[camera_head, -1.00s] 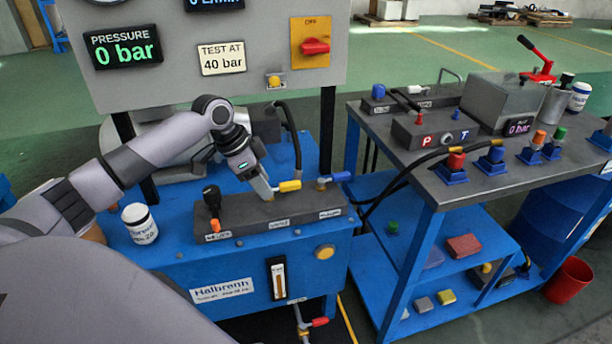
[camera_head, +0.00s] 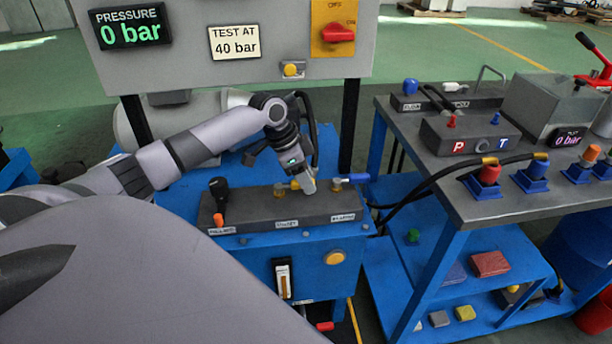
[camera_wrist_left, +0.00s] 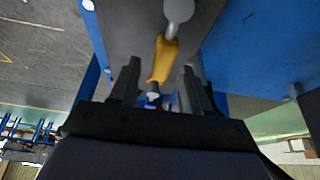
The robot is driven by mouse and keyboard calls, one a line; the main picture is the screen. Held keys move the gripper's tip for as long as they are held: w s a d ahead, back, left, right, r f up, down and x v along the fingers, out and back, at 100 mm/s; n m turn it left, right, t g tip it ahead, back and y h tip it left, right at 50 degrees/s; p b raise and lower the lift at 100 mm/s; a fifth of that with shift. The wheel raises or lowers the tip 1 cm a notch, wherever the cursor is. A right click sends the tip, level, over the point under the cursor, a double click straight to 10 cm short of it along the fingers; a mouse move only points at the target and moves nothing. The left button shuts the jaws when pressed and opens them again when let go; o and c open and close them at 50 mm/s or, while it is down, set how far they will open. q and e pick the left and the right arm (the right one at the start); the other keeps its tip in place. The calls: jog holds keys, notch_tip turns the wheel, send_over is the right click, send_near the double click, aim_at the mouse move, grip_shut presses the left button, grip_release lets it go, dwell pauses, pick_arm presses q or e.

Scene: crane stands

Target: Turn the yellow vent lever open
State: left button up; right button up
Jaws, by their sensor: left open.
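The yellow vent lever (camera_head: 281,189) sits on the dark valve block (camera_head: 258,208) on top of the blue bench unit. In the left wrist view the yellow lever (camera_wrist_left: 164,58) runs from a round grey pivot (camera_wrist_left: 179,10) down between my two spread fingers (camera_wrist_left: 159,76). Gaps show on both sides of the lever, so the gripper is open and not clamped on it. Its depth between the fingers is hard to judge. My right gripper is not in view.
The panel's pressure display (camera_head: 130,26) reads 0 bar. Black hoses run to the bench at right.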

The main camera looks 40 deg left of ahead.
pick_arm(q)
grip_shut()
